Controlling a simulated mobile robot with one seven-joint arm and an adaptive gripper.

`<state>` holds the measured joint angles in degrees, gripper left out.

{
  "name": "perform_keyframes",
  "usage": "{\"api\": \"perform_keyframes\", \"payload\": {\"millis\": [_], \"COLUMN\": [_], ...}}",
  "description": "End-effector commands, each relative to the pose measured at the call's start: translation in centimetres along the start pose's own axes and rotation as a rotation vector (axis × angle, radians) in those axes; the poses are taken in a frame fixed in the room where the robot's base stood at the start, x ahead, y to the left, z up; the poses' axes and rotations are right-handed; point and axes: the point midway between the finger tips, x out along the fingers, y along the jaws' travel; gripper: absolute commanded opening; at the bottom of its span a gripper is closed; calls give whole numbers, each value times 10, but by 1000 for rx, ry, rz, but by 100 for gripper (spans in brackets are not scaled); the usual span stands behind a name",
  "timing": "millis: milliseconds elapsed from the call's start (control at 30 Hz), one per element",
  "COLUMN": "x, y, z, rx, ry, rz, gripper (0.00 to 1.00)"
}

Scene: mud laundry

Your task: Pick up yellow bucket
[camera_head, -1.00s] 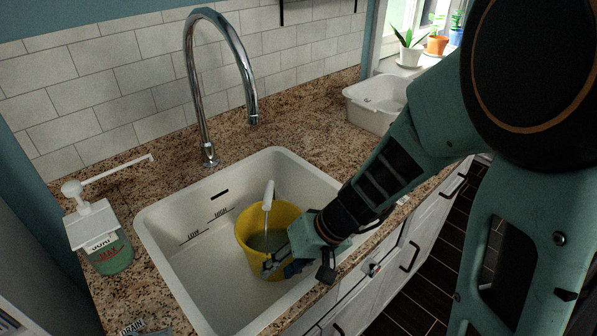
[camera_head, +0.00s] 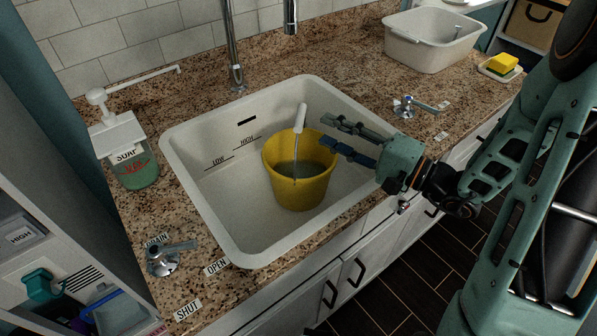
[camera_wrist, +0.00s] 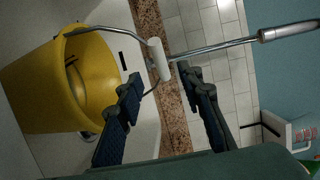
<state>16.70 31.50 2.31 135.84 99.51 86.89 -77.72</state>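The yellow bucket (camera_head: 302,182) stands upright in the white sink (camera_head: 228,228), with dark liquid or shadow inside. Its wire handle with a white grip (camera_head: 301,118) is raised above the rim. My gripper (camera_head: 325,133) is open, to the right of the bucket, with its fingers pointing left over the bucket's right rim. In the wrist view the yellow bucket (camera_wrist: 60,85) is on the left. The white grip (camera_wrist: 158,60) shows just beyond and between my open fingers (camera_wrist: 160,88), and nothing is held.
A chrome faucet (camera_head: 235,50) rises behind the sink. A soap dispenser (camera_head: 130,150) stands at the left. Valve handles sit at front left (camera_head: 168,255) and right (camera_head: 410,106) on the granite counter. A white tub (camera_head: 430,40) and yellow sponge (camera_head: 503,63) are at back right.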

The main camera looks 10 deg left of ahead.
Motion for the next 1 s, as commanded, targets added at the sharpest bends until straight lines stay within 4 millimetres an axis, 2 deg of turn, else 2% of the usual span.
{"api": "perform_keyframes", "payload": {"millis": [100,367,600,733,933,1000], "x": [21,43,78,86,87,87], "y": [0,-1,-2,-1,-1,-1], "z": [1,1,0,0,0,0], "rx": [0,1,1,1,1,1], "ry": [-5,-4,-6,-4,-3,-3], "rz": [1,3,3,4,4,4], "gripper": [34,34,34,34,34,28]}}
